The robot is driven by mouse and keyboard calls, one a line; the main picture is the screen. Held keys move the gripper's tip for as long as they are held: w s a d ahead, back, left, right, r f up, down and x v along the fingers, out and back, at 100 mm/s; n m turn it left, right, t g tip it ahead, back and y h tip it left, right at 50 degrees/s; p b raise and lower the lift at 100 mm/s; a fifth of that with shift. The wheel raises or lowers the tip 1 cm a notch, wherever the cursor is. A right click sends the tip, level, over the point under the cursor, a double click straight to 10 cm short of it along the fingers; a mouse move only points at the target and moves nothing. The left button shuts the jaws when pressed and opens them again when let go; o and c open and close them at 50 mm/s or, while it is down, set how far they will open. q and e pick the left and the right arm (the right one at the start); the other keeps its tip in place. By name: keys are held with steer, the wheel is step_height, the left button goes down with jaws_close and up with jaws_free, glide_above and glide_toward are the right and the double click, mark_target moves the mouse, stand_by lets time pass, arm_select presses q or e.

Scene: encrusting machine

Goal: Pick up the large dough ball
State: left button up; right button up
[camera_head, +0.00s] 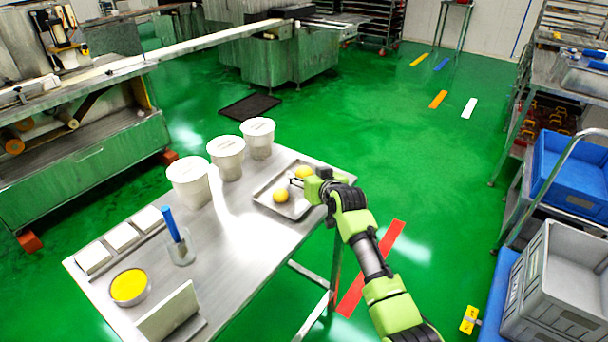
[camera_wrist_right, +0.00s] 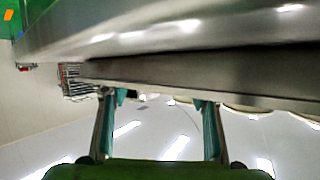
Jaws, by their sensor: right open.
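The nearer dough ball (camera_head: 281,196) is in plain view. The farther dough ball (camera_head: 303,172) sits close behind my gripper in the picture. I cannot tell for sure which is larger. My right gripper (camera_head: 299,183) is over the tray's right side, open, with its tips close to both balls. In the right wrist view the two fingers (camera_wrist_right: 157,98) stand wide apart with nothing gripped, and no dough ball is clear there. My left gripper is not in view.
Several white tubs, including one tub (camera_head: 189,181), stand along the table's back edge. A blue-handled tool in a clear holder (camera_head: 181,250), a bowl of yellow filling (camera_head: 130,287) and a white upright plate (camera_head: 168,312) stand at the left. Crates (camera_head: 560,280) are at right.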

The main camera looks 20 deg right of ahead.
steer(key=c, duration=1.2)
steer(key=shift+c, duration=0.2)
steer(key=shift+r, duration=0.1)
